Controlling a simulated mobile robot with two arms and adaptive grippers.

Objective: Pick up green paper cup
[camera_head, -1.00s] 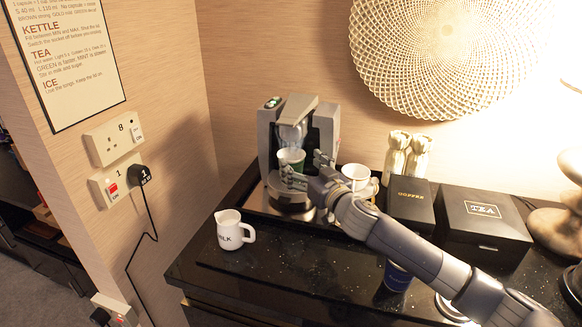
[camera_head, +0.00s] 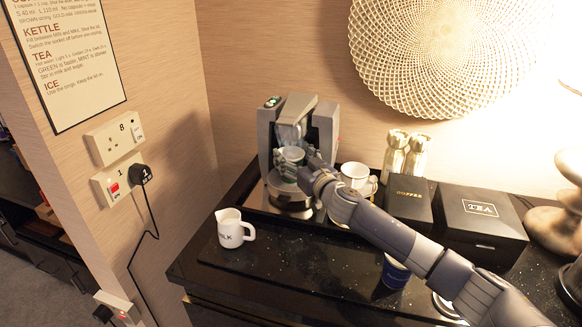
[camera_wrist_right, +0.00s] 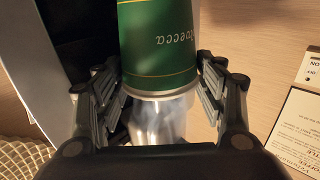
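The green paper cup (camera_head: 291,155) stands in the coffee machine, under its spout, partly hidden by my right gripper. In the right wrist view the cup (camera_wrist_right: 158,40) shows dark green with upside-down lettering and a pale rim. My right gripper (camera_head: 300,160) is at the cup with one finger on each side. In the right wrist view the fingers of this gripper (camera_wrist_right: 160,75) lie very close to the cup's sides; whether they press on it is unclear. My left gripper is not in view.
The coffee machine (camera_head: 326,130) surrounds the cup closely. A white cup (camera_head: 354,175) stands to its right, near the coffee box (camera_head: 408,200) and tea box (camera_head: 482,225). A milk jug (camera_head: 231,231) and a blue cup (camera_head: 395,272) stand nearer.

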